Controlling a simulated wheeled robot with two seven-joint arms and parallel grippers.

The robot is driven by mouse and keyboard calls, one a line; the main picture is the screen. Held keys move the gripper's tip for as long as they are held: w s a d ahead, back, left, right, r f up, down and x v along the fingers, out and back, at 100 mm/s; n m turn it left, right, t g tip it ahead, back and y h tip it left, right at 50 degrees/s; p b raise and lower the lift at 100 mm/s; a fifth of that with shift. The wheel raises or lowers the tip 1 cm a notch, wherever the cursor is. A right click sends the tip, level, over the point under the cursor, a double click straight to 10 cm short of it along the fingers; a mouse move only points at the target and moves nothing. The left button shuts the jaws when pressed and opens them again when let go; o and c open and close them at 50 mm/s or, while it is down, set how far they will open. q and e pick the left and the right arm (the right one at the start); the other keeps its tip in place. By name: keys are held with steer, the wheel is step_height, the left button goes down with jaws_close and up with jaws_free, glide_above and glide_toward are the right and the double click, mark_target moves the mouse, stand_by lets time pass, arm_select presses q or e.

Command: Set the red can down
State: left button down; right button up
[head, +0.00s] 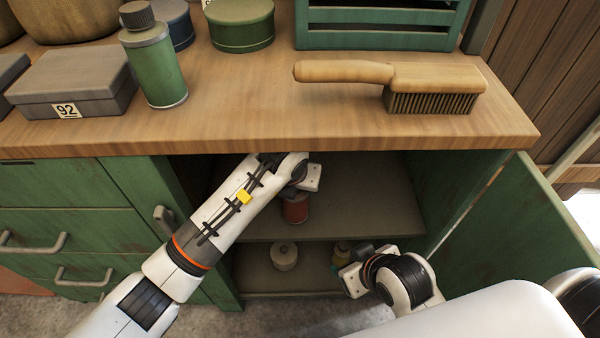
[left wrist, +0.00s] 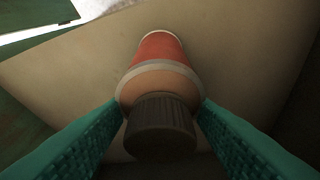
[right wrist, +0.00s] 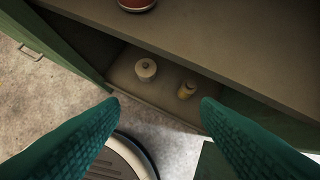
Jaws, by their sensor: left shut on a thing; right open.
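The red can (head: 296,209) is inside the open cabinet, over the upper shelf (head: 365,205). In the left wrist view the can (left wrist: 161,52) has a pale shoulder and a dark ribbed cap (left wrist: 160,125). My left gripper (left wrist: 160,112) is shut on it near the cap, a teal finger on each side. The can's lower end is close to the shelf; I cannot tell whether it touches. Part of the can (right wrist: 137,4) shows at the top of the right wrist view. My right gripper (right wrist: 160,106) is open and empty, in front of the cabinet's lower part.
The lower shelf holds a pale lidded jar (head: 284,257) and a small yellow bottle (right wrist: 187,89). The cabinet door (head: 545,215) stands open at the right. The wooden worktop (head: 240,120) above bears a brush (head: 430,80), a green bottle (head: 155,65) and a grey box (head: 75,80).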

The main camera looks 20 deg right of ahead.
arm_select(q)
steer(key=w+d, duration=0.1)
steer(key=w+d+b, duration=0.1)
steer(key=w, duration=0.1)
steer(key=shift+w+f, duration=0.15)
steer(key=shift+f, duration=0.05)
arm_select(e)
steer(key=w+t, duration=0.1)
steer(key=w+a+r+t, duration=0.1)
steer(key=w, duration=0.1)
steer(key=w+r, duration=0.1)
steer(key=shift+w+a+r+t+y, duration=0.15)
steer(key=shift+a+t+y, duration=0.15)
steer(key=shift+t+y, duration=0.1)
arm_select(q)
steer(key=shift+f, duration=0.1)
arm_select(e)
steer(key=shift+w, duration=0.1)
arm_select(q)
steer(key=c, duration=0.6)
jaws_free()
arm_select(e)
steer(key=shift+r, duration=0.1)
